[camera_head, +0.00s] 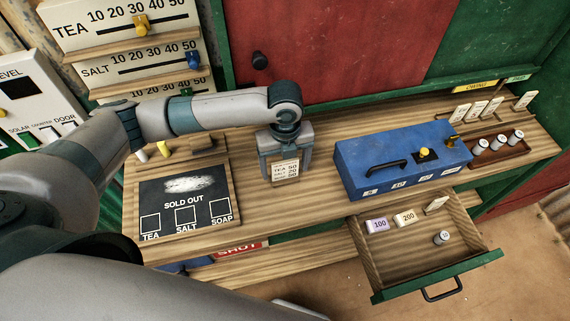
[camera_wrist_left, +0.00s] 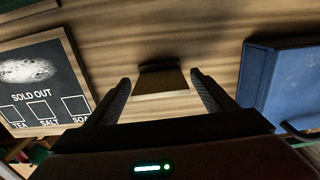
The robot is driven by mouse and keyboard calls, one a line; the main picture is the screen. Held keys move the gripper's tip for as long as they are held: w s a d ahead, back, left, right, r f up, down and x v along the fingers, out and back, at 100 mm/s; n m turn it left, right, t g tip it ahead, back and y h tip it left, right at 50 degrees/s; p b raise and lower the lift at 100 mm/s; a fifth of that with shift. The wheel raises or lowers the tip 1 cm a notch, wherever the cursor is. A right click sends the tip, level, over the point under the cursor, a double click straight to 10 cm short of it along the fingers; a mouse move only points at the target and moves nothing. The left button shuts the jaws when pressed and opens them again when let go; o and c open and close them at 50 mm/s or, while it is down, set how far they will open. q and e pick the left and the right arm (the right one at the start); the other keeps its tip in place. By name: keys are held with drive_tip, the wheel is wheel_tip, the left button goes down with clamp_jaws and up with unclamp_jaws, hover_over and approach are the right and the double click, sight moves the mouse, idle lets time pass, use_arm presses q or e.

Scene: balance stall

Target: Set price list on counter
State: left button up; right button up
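The price list (camera_head: 285,170) is a small pale card with lines for tea and salt. In the head view it is upright or slightly tilted at the middle of the wooden counter (camera_head: 318,205). My left gripper (camera_head: 286,168) is lowered over it from above. In the left wrist view the card (camera_wrist_left: 160,88) shows edge-on between two spread fingers (camera_wrist_left: 160,92), with a gap on each side. Whether its foot touches the counter is hard to tell. My right gripper is out of view.
A sold-out board (camera_head: 184,222) lies left of the card. A blue cash box (camera_head: 365,155) stands to the right. An open drawer (camera_head: 470,262) with several tokens juts out in front. A tray (camera_head: 519,152) of rolls and several standing cards are at far right.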

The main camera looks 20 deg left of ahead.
use_arm(q)
drive_tip(key=shift+r, duration=0.1)
wheel_tip(320, 180, up, 11)
drive_tip(key=b, duration=0.3)
drive_tip(key=shift+b, duration=0.3)
drive_tip(key=shift+r, duration=0.6)
idle(0.5)
